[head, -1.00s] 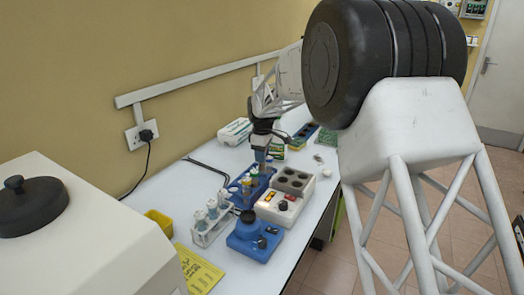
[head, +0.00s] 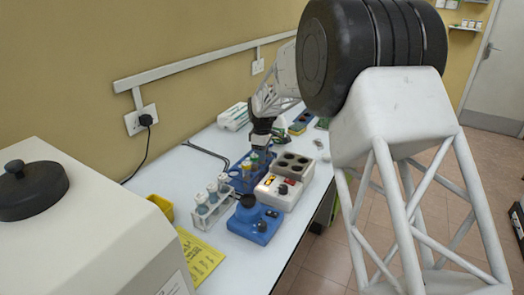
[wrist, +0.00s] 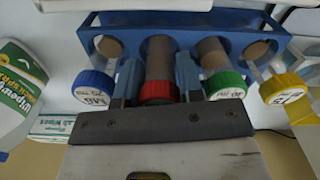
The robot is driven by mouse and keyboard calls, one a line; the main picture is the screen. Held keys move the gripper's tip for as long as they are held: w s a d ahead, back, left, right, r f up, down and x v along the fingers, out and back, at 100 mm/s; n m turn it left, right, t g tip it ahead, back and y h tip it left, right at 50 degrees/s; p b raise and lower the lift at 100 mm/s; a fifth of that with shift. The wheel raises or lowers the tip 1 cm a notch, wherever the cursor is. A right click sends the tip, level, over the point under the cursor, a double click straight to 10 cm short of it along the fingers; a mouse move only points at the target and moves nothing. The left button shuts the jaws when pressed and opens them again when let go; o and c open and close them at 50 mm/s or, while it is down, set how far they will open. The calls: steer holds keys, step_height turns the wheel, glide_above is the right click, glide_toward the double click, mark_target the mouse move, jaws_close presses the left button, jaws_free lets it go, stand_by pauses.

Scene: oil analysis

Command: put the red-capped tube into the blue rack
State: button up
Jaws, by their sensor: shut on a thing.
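The red-capped tube (wrist: 158,92) is between the two fingers of my gripper (wrist: 158,86), which is shut on it just below the cap. Its brown body (wrist: 159,58) lines up with a round hole of the blue rack (wrist: 180,20); how deep it sits cannot be told. A blue-capped tube (wrist: 94,90) is beside the left finger, and a green-capped tube (wrist: 224,84) beside the right one. A yellow-capped tube (wrist: 280,88) is further right. In the head view my gripper (head: 260,142) is over the blue rack (head: 236,180), which is partly hidden.
A white rack with several tubes (head: 207,208) and a blue device (head: 254,224) stand in front of the blue rack. A white device with dark round wells (head: 290,168) is close on its right. A yellow sheet (head: 200,255) lies near the front edge. A wipes pack (head: 234,116) is behind.

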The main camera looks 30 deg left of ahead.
steer(key=shift+f, duration=0.1)
steer(key=o, duration=1.1)
steer(key=shift+c, duration=0.2)
steer(key=shift+r, duration=3.9)
steer(key=shift+d, duration=0.1)
